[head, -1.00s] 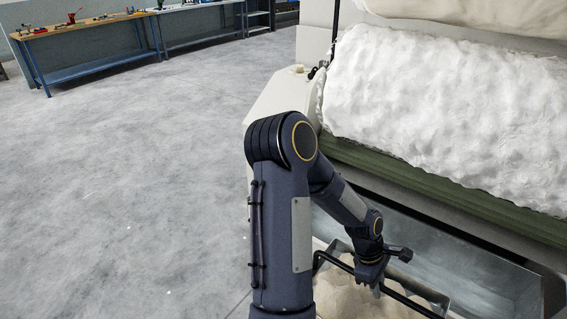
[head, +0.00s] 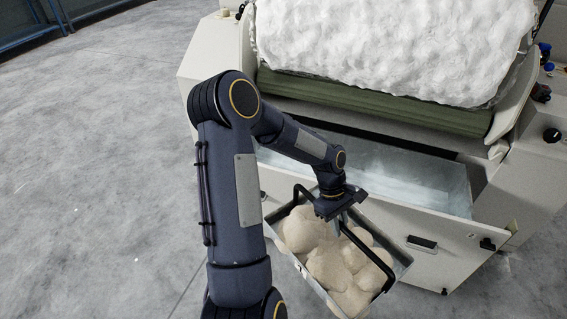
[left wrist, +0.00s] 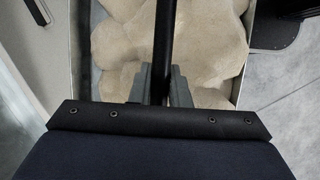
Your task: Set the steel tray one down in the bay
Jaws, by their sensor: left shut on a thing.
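The steel tray (head: 402,262) is filled with lumpy beige fibre and has a black bar handle (head: 366,252) across its top. My left gripper (head: 339,216) is shut on this handle and holds the tray in front of the machine's open bay. In the left wrist view the gripper's fingers (left wrist: 160,88) close on the black bar, with the beige lumps below. The bay (head: 420,180) is a pale metal-lined recess under the green roller, and its visible part looks empty. The arm hides part of it. My right gripper is not in view.
The cream machine (head: 470,210) has a low front panel with a dark latch (head: 421,243) along the bay's front. White fibre (head: 390,45) hangs above a green roller (head: 370,105). Open grey floor (head: 90,170) lies to the left, with blue bench legs at the far left.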

